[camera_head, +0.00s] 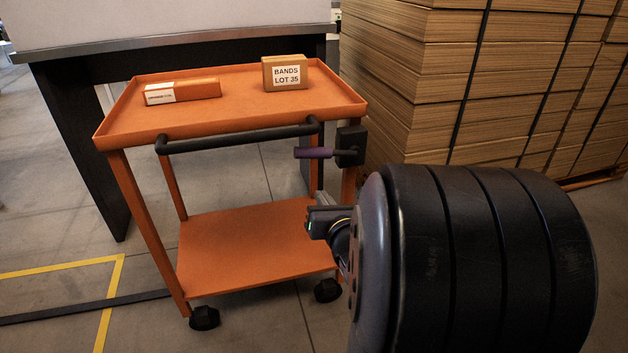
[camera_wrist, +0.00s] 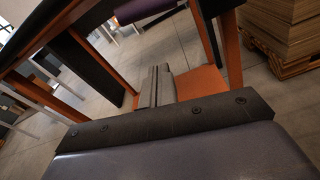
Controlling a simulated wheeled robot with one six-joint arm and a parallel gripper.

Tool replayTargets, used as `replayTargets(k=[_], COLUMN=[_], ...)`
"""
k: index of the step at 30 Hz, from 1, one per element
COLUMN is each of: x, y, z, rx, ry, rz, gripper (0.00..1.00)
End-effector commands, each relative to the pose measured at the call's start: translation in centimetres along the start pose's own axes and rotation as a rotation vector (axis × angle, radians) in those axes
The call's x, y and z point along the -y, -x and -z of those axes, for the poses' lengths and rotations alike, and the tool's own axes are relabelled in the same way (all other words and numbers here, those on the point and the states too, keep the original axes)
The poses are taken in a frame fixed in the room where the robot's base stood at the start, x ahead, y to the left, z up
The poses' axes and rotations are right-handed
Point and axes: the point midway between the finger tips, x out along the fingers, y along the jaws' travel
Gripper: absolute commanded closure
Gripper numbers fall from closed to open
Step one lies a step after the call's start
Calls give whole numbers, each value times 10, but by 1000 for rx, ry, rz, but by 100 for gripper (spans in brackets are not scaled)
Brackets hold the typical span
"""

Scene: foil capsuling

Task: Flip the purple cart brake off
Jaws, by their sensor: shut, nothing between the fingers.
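The purple brake lever (camera_head: 314,153) sticks out to the left from a black block (camera_head: 351,146) on the right side of the orange cart (camera_head: 130,118), just below the top tray and near the black handle bar (camera_head: 238,138). In the wrist view the purple lever (camera_wrist: 131,11) shows at the top edge. My gripper (camera_head: 312,222) is below the lever and apart from it, in front of the cart's lower shelf. Its fingers (camera_wrist: 156,86) are closed together with nothing between them. My arm hides the cart's lower right leg in part.
The upper tray carries an orange box (camera_head: 182,91) and a box labelled BANDS LOT 35 (camera_head: 285,73). Strapped cardboard stacks (camera_head: 440,80) stand close behind at the right. A dark table (camera_head: 75,130) stands behind the cart. Floor at the left is clear.

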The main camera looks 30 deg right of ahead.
Motion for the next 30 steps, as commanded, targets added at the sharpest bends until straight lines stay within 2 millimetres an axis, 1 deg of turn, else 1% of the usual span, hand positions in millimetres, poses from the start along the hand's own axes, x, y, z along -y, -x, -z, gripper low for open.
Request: replayTargets(k=[4,8,21,22,24,30], x=[0,0,1,0,0,0], y=[-1,-16,-102,-97,-92,-86], z=[3,5,6,-6,-16,-31], rx=[-4,-6,-4,1,1,-2], ry=[27,28,25,27,28,26], rz=[10,9,8,9,10,9], gripper=[100,100,100,100,100,100])
